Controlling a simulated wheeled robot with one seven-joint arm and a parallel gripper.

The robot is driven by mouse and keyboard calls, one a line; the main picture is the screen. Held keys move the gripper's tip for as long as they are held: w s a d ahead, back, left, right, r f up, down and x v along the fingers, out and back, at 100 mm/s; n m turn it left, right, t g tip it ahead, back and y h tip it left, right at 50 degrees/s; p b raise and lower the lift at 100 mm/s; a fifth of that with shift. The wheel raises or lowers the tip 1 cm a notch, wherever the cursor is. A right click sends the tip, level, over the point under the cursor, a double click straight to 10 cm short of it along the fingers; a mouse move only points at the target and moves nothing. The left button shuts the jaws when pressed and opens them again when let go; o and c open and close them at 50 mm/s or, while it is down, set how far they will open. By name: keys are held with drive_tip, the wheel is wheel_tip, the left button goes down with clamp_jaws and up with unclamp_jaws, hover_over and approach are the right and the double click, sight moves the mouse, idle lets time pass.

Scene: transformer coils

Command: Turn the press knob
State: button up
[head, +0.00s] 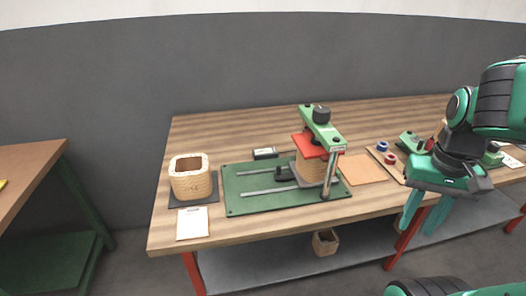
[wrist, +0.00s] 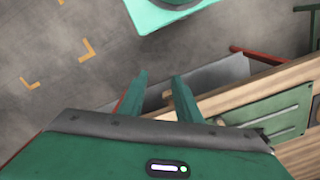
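The press knob (head: 321,114) is a dark round knob on top of the green press arm (head: 323,133). Below the arm, a red plate (head: 310,146) sits over a tan coil block (head: 311,168) on the green base plate (head: 243,197). My gripper (head: 418,228) hangs at the right, in front of the table's front edge, well apart from the knob. It points down, and its two green fingers are apart with nothing between them. They also show in the wrist view (wrist: 160,80). The knob is not visible in the wrist view; part of the base plate (wrist: 268,118) is.
A grey lower shelf (head: 270,268) holds another basket (head: 326,242).

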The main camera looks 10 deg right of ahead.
idle(0.3)
drive_tip(key=o, duration=0.4)
drive_tip(key=shift+c, duration=0.2)
drive_tip(key=o, duration=0.4)
drive_tip(key=r, duration=0.1)
drive_tip(key=w+r+n, duration=0.1)
drive_tip(key=r, duration=0.1)
drive_tip(key=shift+w+n, duration=0.3)
drive_tip(key=shift+c, duration=0.2)
wheel_tip(320, 180, up, 19)
drive_tip(key=n, duration=2.3)
hover_over(322, 109)
drive_tip(key=shift+f, duration=5.2)
drive_tip(key=shift+c, duration=0.4)
drive_tip(key=c, duration=1)
